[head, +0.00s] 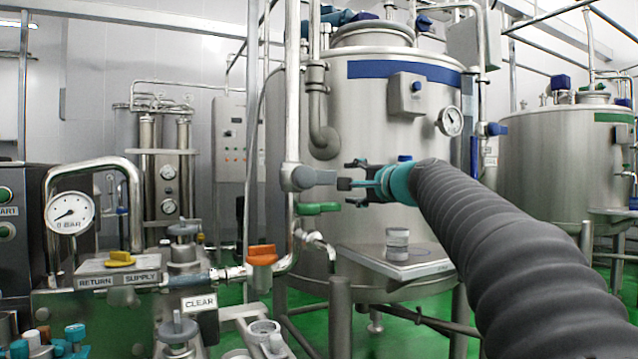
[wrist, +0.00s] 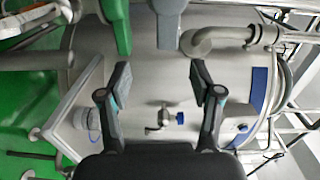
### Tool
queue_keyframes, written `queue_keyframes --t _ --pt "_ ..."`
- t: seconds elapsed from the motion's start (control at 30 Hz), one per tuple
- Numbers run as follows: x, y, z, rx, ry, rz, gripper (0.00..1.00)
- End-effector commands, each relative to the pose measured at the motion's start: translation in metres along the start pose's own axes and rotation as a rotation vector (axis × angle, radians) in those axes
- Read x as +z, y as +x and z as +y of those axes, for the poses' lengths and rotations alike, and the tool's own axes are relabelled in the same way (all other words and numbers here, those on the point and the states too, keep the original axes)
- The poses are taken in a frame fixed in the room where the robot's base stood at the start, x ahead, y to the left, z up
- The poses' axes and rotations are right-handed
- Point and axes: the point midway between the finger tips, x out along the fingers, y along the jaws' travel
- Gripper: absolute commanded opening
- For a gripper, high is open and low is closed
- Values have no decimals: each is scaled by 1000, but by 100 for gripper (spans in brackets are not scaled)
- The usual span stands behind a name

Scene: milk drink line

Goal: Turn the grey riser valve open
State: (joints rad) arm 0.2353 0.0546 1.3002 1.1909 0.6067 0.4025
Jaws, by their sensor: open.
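The grey riser valve (head: 300,178) sits on the vertical steel pipe left of the big tank. Its grey handle points right, roughly level, toward my gripper (head: 353,183). The handle also shows at the top of the wrist view (wrist: 170,28). My gripper (wrist: 160,80) is open and empty, its fingers on either side of the handle's line. The handle's end appears just beyond the fingertips, and I see no contact. A green valve handle (head: 318,208) lies just below the grey one; in the wrist view it is the green bar (wrist: 117,25) left of the grey handle.
The tank (head: 365,105) stands close behind my gripper. A steel platform (head: 395,262) with a small jar (head: 397,243) is below my arm. An orange valve handle (head: 261,255) sits lower left. A pressure gauge (head: 70,213) and yellow knob (head: 120,258) are farther left.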

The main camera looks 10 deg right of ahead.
Motion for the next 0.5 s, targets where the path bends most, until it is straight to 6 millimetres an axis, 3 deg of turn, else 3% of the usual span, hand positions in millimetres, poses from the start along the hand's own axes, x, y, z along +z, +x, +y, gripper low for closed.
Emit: queue_keyframes --t 0.27,0.5 --pt "-10 18 -10 -31 35 8 65" --pt "-11 60 -11 -29 33 10 65"
